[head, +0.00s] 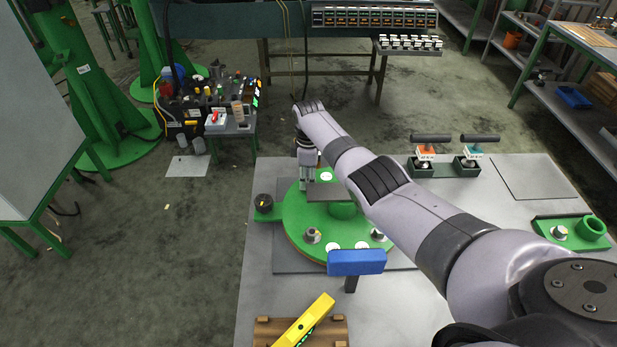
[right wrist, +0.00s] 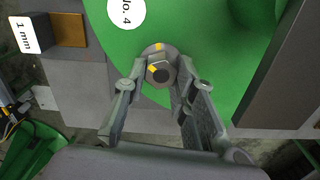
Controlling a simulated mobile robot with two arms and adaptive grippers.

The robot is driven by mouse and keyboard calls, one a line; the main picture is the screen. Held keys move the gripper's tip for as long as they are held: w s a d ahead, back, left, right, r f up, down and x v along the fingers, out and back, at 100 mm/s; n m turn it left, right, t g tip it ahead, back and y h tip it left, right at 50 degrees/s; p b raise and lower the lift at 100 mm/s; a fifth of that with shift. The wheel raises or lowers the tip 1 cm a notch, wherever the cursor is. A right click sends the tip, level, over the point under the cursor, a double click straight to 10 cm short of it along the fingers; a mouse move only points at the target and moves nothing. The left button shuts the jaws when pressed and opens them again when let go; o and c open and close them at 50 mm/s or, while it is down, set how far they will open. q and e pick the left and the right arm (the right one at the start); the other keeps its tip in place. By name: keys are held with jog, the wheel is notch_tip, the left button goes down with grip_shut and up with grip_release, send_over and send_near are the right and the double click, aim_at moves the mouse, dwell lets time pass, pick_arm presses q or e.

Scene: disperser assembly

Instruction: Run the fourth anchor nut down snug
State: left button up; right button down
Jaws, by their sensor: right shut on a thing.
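The green round base (head: 300,225) lies on the grey table. In the right wrist view, a hex nut (right wrist: 163,81) sits on a washer on the green plate (right wrist: 205,30), beside the white "No. 4" label (right wrist: 126,12). A dark stud end shows in its middle. One yellow mark is on the nut and another on the washer beyond it. My right gripper (right wrist: 160,71) is shut on this nut, a finger on each side; in the head view the gripper (head: 305,185) points down at the plate's far left edge. Other nuts (head: 312,235) (head: 378,234) stand on the near side. My left gripper is out of view.
A blue block (head: 357,262) on a dark stem stands at the near edge. A yellow level (head: 305,322) lies on a wooden piece in front. A "1 mm" tag (right wrist: 25,35) is left of the plate. Right are tool holders (head: 445,168) and a green tray (head: 570,232).

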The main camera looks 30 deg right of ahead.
jog(key=m, duration=0.6)
jog(key=shift+w+d+m, duration=0.1)
jog(key=shift+m, duration=0.2)
jog(key=m, duration=0.5)
jog(key=shift+d+r+m+p, duration=0.1)
jog(key=shift+d+m+p, duration=0.05)
jog(key=shift+m+p, duration=0.2)
jog(key=c, duration=1.3)
grip_release()
notch_tip(320, 180, up, 12)
jog(key=shift+f, duration=0.1)
